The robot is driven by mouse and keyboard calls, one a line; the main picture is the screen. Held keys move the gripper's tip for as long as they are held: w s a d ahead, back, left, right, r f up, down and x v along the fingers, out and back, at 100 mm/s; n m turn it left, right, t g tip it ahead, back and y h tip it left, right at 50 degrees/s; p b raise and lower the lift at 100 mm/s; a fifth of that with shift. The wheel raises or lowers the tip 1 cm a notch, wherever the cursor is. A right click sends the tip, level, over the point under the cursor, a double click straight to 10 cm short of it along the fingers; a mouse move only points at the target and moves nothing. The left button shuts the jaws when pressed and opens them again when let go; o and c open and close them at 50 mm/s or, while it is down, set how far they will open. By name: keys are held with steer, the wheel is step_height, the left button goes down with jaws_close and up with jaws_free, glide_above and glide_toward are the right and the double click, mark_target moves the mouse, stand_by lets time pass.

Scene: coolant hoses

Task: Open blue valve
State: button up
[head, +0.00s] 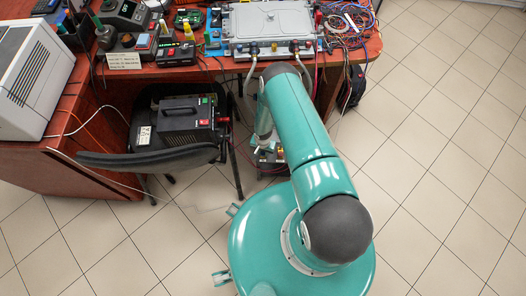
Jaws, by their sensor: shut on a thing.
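My arm reaches up from my round teal base, bends at a dark elbow, and its end hangs down at the left of the upper link. My gripper (263,143) shows only as a small pale part low beside the arm. It is shut at a small dark unit (269,157) with pale and red parts, near the floor below the desk. What lies between its fingers is too small to make out. I cannot pick out the blue valve with certainty. A grey metal plate unit (270,22) on the desk has several hose fittings (274,47) along its front edge.
Pale hoses (246,84) hang from the desk's front. A black chair (150,157) carrying a black boxed device (187,117) stands left of my gripper. Tangled wires (349,20) lie at the desk's right. A white cabinet (32,75) stands far left. The tiled floor (440,150) at right is clear.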

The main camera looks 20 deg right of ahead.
steer(key=shift+n, duration=0.4)
steer(key=n, duration=0.3)
steer(key=shift+n, duration=0.3)
steer(key=n, duration=0.4)
steer(key=shift+n, duration=0.3)
steer(key=n, duration=0.4)
steer(key=shift+n, duration=0.3)
steer(key=n, duration=0.4)
steer(key=shift+n, duration=0.3)
steer(key=o, duration=1)
steer(key=shift+w, duration=0.1)
steer(key=shift+w, duration=0.1)
